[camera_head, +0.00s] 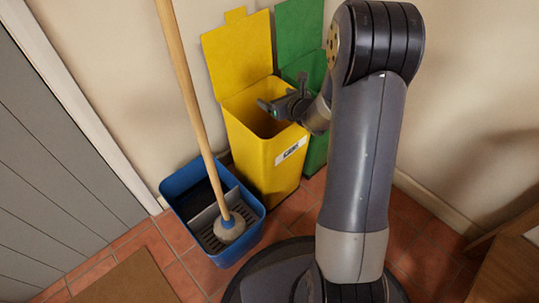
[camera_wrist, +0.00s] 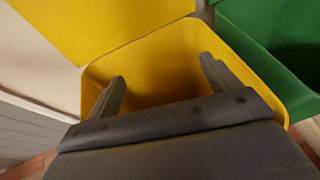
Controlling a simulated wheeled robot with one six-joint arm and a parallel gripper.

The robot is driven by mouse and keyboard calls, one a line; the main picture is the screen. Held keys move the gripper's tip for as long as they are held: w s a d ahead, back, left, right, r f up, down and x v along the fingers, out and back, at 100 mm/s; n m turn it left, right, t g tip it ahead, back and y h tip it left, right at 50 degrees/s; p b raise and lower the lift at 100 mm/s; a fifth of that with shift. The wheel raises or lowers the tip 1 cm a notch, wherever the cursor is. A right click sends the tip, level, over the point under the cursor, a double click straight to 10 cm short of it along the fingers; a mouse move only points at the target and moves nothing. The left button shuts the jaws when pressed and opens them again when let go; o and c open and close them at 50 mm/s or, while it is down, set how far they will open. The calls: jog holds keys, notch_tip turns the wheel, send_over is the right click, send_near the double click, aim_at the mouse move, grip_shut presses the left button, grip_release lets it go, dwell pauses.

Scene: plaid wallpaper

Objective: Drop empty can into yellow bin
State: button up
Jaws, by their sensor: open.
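The yellow bin (camera_head: 259,158) stands against the wall with its lid (camera_head: 238,55) raised and a white label on its front. My gripper (camera_head: 283,98) is over the bin's open mouth. In the wrist view my gripper (camera_wrist: 158,85) has its two fingers spread apart with nothing between them, and the yellow bin (camera_wrist: 190,38) opens below them. No can shows in either view. The bottom of the bin is hidden in the head view and mostly blocked by my gripper in the wrist view.
A green bin (camera_head: 317,145) with a raised lid stands right of the yellow one; it also shows in the wrist view (camera_wrist: 260,40). A blue mop bucket (camera_head: 182,185) with a wooden-handled mop (camera_head: 190,90) stands close at left. Wooden furniture (camera_head: 510,265) is at lower right.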

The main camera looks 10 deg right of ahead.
jog(key=p+v, duration=0.2)
jog(key=v, duration=0.9)
jog(key=shift+w+f, duration=0.1)
jog(key=b+x, duration=0.2)
jog(key=x, duration=0.8)
jog(key=shift+w+a+r+p, duration=0.15)
jog(key=shift+r+p, duration=0.5)
jog(key=shift+r, duration=0.5)
jog(key=shift+w+r+p, duration=0.2)
jog(key=shift+r+p, duration=0.45)
jog(key=shift+r, duration=0.5)
